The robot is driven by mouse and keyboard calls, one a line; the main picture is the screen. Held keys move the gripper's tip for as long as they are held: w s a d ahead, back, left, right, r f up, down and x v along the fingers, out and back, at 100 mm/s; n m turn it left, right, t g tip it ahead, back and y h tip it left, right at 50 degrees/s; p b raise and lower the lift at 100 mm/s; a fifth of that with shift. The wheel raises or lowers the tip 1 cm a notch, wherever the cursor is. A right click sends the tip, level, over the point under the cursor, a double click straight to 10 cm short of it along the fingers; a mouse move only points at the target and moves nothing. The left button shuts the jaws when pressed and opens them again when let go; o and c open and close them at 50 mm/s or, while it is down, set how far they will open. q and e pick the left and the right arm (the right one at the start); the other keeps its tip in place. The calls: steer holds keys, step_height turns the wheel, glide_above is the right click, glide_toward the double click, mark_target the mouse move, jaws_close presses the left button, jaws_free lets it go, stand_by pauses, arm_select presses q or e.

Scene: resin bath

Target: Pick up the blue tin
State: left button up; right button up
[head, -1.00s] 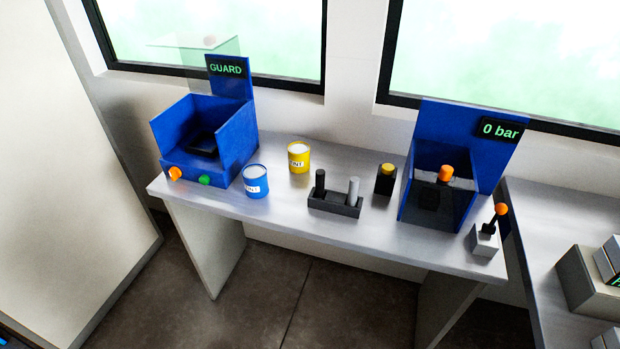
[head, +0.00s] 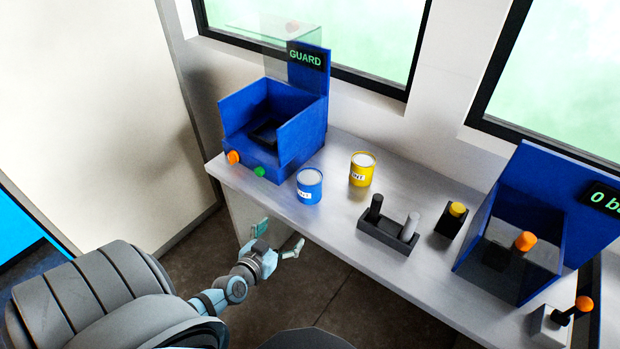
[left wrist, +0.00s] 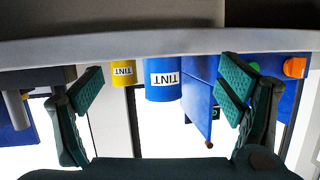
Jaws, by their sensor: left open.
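The blue tin (head: 309,190), with a white label and pale top, stands upright near the front edge of the grey bench (head: 340,235). In the left wrist view the picture is upside down, and the blue tin (left wrist: 163,88) reads TINT, between the fingers. My left gripper (head: 280,238) is open and empty, in front of the bench edge and lower than the tin, apart from it. In the left wrist view both fingers of the left gripper (left wrist: 160,72) are spread wide. My right gripper does not show.
A yellow tin (head: 362,170) stands close behind and right of the blue one. The blue guard box (head: 285,145) with orange and green knobs is to its left. A dark holder (head: 385,236) with two cylinders stands to the right. The bench edge lies between gripper and tin.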

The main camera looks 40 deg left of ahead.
arm_select(q)
steer(key=t, duration=0.2)
glide_toward(310, 176)
steer(key=shift+n+y, duration=0.4)
steer(key=shift+n, duration=0.1)
steer(key=w+b, duration=0.1)
steer(key=w+f+b, duration=0.1)
steer(key=w, duration=0.1)
steer(key=w+f+b, duration=0.1)
steer(key=shift+w+a, duration=0.2)
steer(key=shift+a, duration=0.2)
steer(key=b+x, duration=0.2)
steer(key=x, duration=0.2)
steer(key=shift+w, duration=0.35)
steer(key=shift+w+b, duration=0.3)
steer(key=shift+w, duration=0.15)
steer(key=shift+c, duration=0.3)
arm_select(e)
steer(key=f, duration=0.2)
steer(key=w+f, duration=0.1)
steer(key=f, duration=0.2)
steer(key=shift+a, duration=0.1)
arm_select(q)
steer(key=c, duration=1.5)
steer(key=shift+r, duration=0.1)
steer(key=shift+c, duration=0.2)
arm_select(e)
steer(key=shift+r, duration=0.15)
